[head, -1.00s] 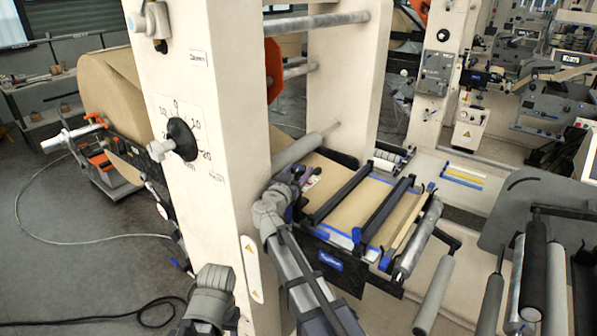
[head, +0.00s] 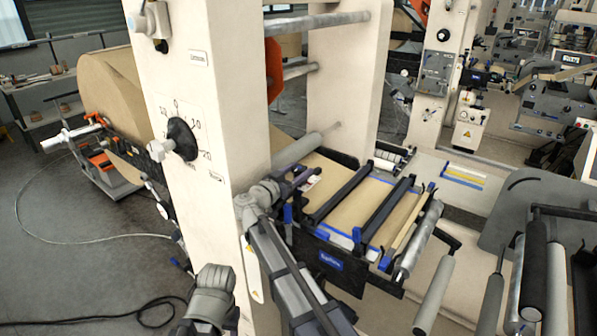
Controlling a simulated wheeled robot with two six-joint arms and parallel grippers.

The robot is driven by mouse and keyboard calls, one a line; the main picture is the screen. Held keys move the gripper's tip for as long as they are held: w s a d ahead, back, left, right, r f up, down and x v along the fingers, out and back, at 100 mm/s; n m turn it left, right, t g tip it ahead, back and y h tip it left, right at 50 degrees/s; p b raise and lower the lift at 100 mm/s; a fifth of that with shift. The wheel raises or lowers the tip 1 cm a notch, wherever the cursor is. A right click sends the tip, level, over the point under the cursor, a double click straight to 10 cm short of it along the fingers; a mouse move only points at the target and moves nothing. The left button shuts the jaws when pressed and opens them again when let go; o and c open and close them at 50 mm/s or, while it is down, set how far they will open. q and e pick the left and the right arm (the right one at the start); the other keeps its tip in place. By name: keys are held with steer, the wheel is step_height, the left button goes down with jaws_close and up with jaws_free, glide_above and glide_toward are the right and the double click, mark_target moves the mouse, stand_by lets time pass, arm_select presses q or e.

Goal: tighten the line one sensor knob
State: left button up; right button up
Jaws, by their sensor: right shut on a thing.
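My right gripper (head: 303,177) is at the near left corner of the web guide unit (head: 330,262), beside the upright machine frame. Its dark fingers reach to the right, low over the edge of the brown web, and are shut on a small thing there. That thing is mostly hidden by the fingers; it is at the place of a sensor knob, but I cannot make out its shape or marks. My left gripper does not show; only a grey link of that arm is at the bottom.
The cream upright (head: 225,110) stands close left of my right wrist, with a black dial knob (head: 183,139) on its face. Black crossbars (head: 388,212) span the brown web (head: 362,203). Grey rollers (head: 418,240) sit to the right. A paper roll (head: 110,85) is at left.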

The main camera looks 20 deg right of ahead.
stand_by(0.3)
steer(key=o, duration=1.4)
steer(key=shift+s, duration=0.1)
